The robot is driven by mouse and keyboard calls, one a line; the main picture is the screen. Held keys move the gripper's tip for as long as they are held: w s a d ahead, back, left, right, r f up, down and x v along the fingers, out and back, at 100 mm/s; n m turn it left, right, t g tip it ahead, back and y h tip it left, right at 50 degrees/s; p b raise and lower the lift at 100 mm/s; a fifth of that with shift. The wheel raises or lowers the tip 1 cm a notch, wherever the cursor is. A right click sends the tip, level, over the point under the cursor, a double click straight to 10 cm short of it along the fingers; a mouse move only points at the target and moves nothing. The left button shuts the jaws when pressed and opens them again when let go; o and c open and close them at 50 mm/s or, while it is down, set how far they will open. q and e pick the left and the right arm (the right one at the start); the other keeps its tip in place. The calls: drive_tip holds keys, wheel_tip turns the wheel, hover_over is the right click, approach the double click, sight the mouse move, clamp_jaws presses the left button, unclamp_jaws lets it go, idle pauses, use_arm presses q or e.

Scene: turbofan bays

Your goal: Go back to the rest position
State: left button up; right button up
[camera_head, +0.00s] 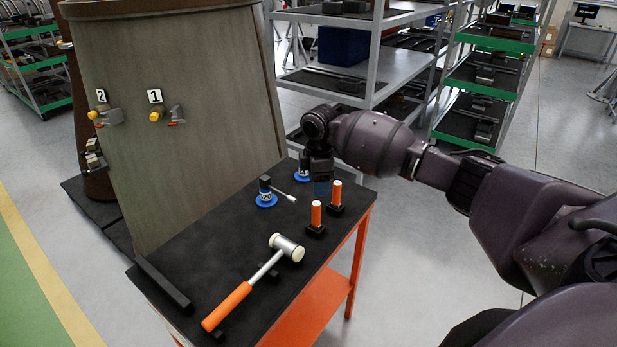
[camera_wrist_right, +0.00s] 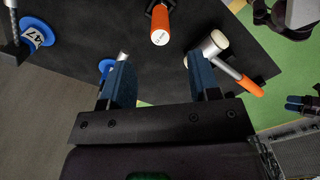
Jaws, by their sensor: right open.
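My right gripper (camera_head: 320,186) hangs over the far right part of the black-topped orange cart (camera_head: 225,245). Its two blue-padded fingers are apart in the right wrist view (camera_wrist_right: 162,80), with nothing held between them. A blue round-based piece (camera_head: 266,200) with a metal rod stands left of it, and a second one (camera_head: 303,176) is partly hidden behind the gripper. Two orange-handled tools (camera_head: 316,214) (camera_head: 335,192) stand upright in black holders close by. A mallet (camera_head: 287,246) with an orange handle lies nearer the front.
A tall curved grey panel (camera_head: 185,120) with latches labelled 1 and 2 stands left of the cart. Grey shelving (camera_head: 370,60) and green-edged racks (camera_head: 490,85) stand behind. Open floor (camera_head: 575,130) shows at the right.

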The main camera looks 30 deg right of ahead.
drive_tip(key=shift+w+a+m, duration=0.1)
drive_tip(key=shift+w+m, duration=0.15)
drive_tip(key=shift+m, duration=0.15)
drive_tip(key=w+a+r+m+t+y, duration=0.1)
drive_tip(key=w+a+r+m+t, duration=0.1)
drive_tip(key=w+a+r+t, duration=0.35)
drive_tip(key=s+a+f+m+t+y, duration=0.2)
drive_tip(key=s+a+f+t+y, duration=0.15)
drive_tip(key=a+f+t, duration=0.35)
drive_tip(key=s+f+m+h, duration=0.1)
drive_tip(key=s+f+m, duration=0.1)
drive_tip(key=s+f, duration=0.4)
drive_tip(key=s+d+f+m+h, duration=0.1)
drive_tip(key=s+f, duration=0.5)
drive_tip(key=s, duration=0.9)
drive_tip(key=s+d+f+m+h, duration=0.1)
drive_tip(key=s+f+m, duration=0.3)
drive_tip(key=s, duration=0.7)
wheel_tip(320, 180, down, 2)
drive_tip(key=shift+d+m+g+h, duration=0.15)
drive_tip(key=shift+m+g+h, duration=0.25)
drive_tip(key=shift+h, duration=0.45)
